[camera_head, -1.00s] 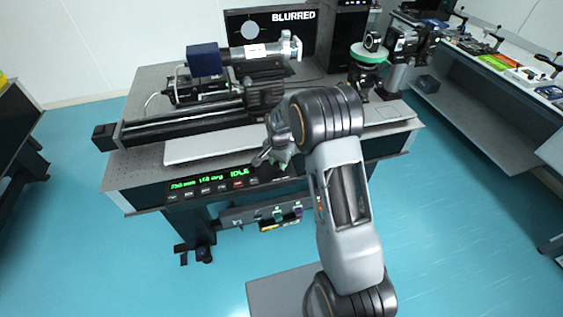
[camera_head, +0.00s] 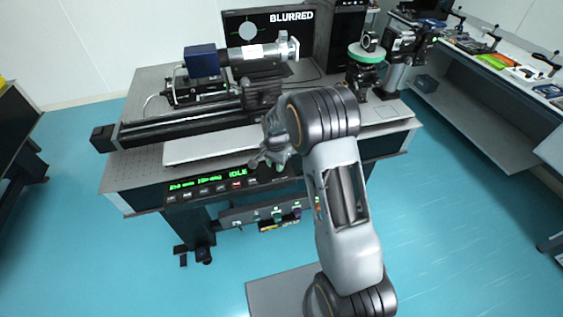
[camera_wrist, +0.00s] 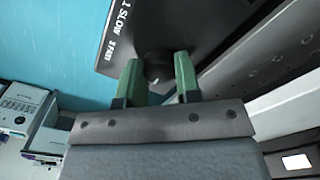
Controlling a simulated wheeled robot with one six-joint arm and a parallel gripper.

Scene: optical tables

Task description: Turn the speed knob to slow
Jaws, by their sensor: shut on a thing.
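The speed knob (camera_wrist: 158,73) is a dark round knob on the black control panel (camera_wrist: 185,22) in the wrist view. The knob's pointer is not clear to see. In the head view my gripper (camera_head: 273,163) is at the right part of the panel front (camera_head: 205,188), and my wrist hides the knob there.
The optical table (camera_head: 145,88) carries a rail with a blue-ended instrument (camera_head: 203,61). A monitor (camera_head: 268,28) behind reads "BLURRED". The panel's green display (camera_head: 210,180) reads "IDLE". A lower box (camera_head: 255,215) hangs under the panel.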

